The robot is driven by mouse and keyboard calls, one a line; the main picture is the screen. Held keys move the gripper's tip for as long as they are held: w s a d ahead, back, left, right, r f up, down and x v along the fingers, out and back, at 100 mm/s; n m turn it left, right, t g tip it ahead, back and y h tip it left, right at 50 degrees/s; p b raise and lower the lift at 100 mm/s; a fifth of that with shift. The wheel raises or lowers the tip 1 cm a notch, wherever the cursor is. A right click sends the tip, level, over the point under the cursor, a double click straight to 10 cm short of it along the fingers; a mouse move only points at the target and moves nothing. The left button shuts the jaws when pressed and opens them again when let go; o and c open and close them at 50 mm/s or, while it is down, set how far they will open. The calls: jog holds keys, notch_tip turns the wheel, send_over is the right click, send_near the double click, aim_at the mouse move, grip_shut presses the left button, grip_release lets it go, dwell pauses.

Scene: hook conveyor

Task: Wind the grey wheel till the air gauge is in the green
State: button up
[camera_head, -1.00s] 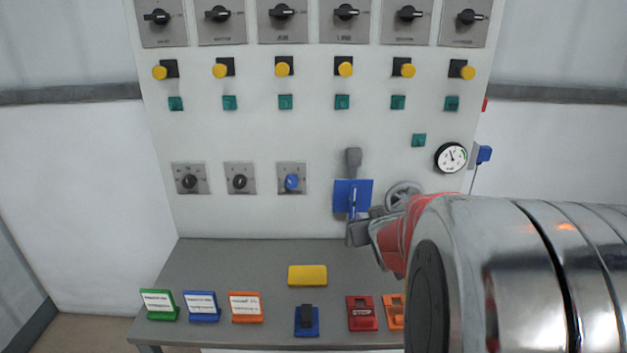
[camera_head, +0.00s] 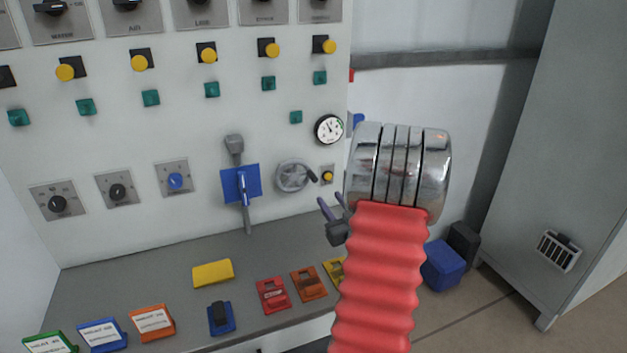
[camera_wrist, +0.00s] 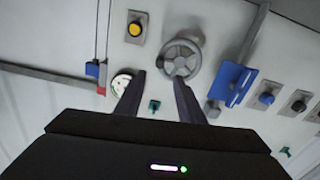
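The grey wheel (camera_head: 292,176) is on the panel, right of a blue lever plate. It has a dark knob at its right side. It also shows in the wrist view (camera_wrist: 181,58). The round white air gauge (camera_head: 328,130) is above and right of the wheel, and left of it in the wrist view (camera_wrist: 121,85). Its needle is too small to read for certain; a little green shows on the dial. My gripper (camera_head: 334,205) is open and empty, below and right of the wheel. In the wrist view (camera_wrist: 160,80) one fingertip overlaps the wheel's rim; contact cannot be told.
The blue lever plate (camera_head: 241,184) is close left of the wheel. A yellow button (camera_head: 327,176) sits just right of it. The grey bench (camera_head: 130,262) below carries several coloured blocks. A blue bin (camera_head: 443,264) and a grey cabinet (camera_head: 565,160) stand at the right.

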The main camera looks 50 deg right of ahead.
aim_at(315, 181)
jog(key=x, duration=1.4)
jog(key=shift+a, duration=0.1)
jog(key=shift+c, duration=0.3)
grip_shut()
